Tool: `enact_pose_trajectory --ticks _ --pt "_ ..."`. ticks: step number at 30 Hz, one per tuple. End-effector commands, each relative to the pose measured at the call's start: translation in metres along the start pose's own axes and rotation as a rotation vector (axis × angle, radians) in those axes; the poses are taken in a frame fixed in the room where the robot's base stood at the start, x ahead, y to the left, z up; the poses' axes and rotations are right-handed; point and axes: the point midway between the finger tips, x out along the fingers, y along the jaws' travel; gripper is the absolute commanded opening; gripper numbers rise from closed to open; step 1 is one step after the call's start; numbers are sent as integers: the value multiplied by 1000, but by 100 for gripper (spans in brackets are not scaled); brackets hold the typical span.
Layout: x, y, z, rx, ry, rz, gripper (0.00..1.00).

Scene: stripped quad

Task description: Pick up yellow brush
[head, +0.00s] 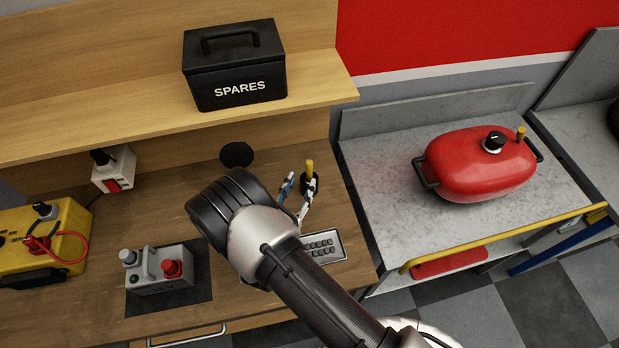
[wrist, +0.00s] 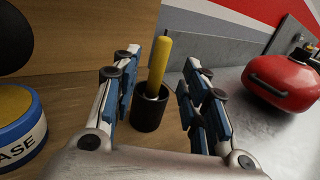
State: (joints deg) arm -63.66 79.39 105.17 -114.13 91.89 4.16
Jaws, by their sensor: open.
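The yellow brush shows as a yellow handle (wrist: 158,62) standing upright in a small black cup (wrist: 149,112) in the wrist view. Its lower end is hidden inside the cup. In the head view the yellow handle (head: 309,168) rises just beyond my gripper (head: 298,193). My gripper is open, and in the wrist view its blue-padded fingers (wrist: 160,95) stand on either side of the cup and handle. I see no clear contact with either finger. The cup stands on the wooden bench.
A blue and yellow tin (wrist: 22,125) stands left of my gripper. A shelf with a black SPARES box (head: 235,68) overhangs the bench. A red tank (head: 480,165) sits on the grey counter to the right.

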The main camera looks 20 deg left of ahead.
Motion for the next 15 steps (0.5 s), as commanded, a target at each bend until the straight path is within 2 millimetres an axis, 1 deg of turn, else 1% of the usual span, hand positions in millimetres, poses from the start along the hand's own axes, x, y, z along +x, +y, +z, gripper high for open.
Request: enact_pose_trajectory --ticks 1,3,8,10,15 --pt "9 -1 0 2 0 -4 40" --pt "16 0 0 1 1 -3 40" --pt "25 0 0 1 0 -1 40" --pt "32 -1 1 2 0 -3 40" --pt "59 -2 2 2 -1 -4 40"
